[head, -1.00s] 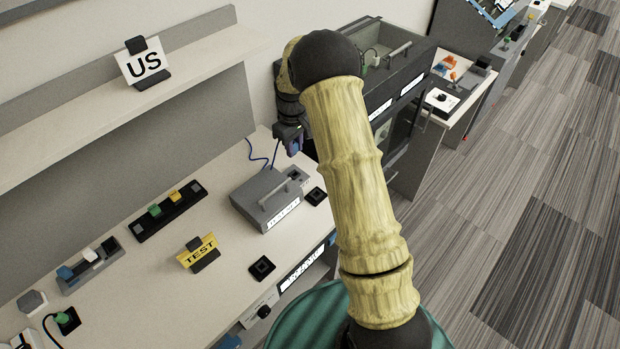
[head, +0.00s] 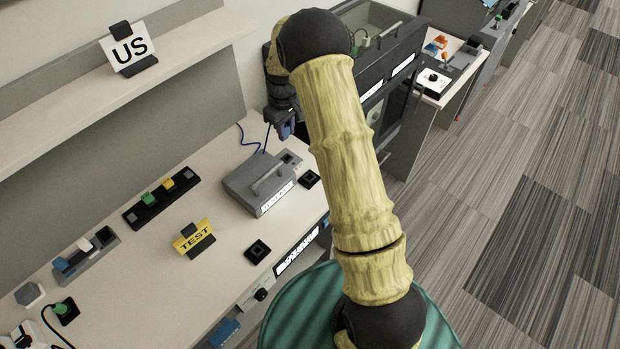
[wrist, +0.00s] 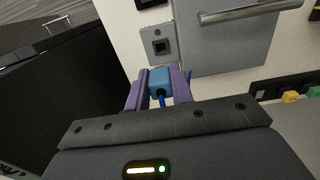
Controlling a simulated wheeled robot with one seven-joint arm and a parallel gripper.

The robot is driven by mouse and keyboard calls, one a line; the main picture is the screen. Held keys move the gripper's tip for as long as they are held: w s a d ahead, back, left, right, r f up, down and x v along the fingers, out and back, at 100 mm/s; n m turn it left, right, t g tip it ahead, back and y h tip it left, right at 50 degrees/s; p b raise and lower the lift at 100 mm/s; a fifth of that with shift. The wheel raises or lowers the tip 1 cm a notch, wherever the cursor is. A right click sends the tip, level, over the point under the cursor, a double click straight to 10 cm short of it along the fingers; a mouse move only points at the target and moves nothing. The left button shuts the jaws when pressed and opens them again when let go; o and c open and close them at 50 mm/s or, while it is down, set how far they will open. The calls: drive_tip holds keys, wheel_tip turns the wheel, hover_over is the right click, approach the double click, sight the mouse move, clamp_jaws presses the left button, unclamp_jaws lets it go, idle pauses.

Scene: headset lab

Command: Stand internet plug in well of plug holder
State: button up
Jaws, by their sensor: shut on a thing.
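My gripper (wrist: 158,88) has its purple fingers shut on the blue internet plug (wrist: 160,80). The plug's blue cord runs back between the fingers. In the wrist view the plug is just short of a grey block (wrist: 158,46) with a square dark opening, and appears apart from it. In the head view my gripper (head: 286,128) hangs above the counter behind the grey box (head: 262,185), and the plug is hard to make out. A black square holder with a well (head: 308,179) sits right of the box. A similar one (head: 257,251) sits in front of it.
The grey box has a bar handle, and a blue cord (head: 243,137) lies behind it. A yellow TEST sign (head: 194,238) and a black strip with coloured plugs (head: 160,199) stand to the left. A dark cabinet (head: 385,60) stands at the right. Bare counter lies between them.

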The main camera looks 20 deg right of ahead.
drive_tip(key=b, duration=0.1)
hover_over(311, 179)
drive_tip(key=shift+w, duration=0.25)
idle(0.7)
drive_tip(key=shift+f+b, duration=1.2)
drive_tip(key=shift+f, duration=0.8)
drive_tip(key=shift+f, duration=0.1)
drive_tip(key=shift+f+b, duration=1.6)
drive_tip(key=shift+f, duration=1.15)
drive_tip(key=shift+p, duration=0.35)
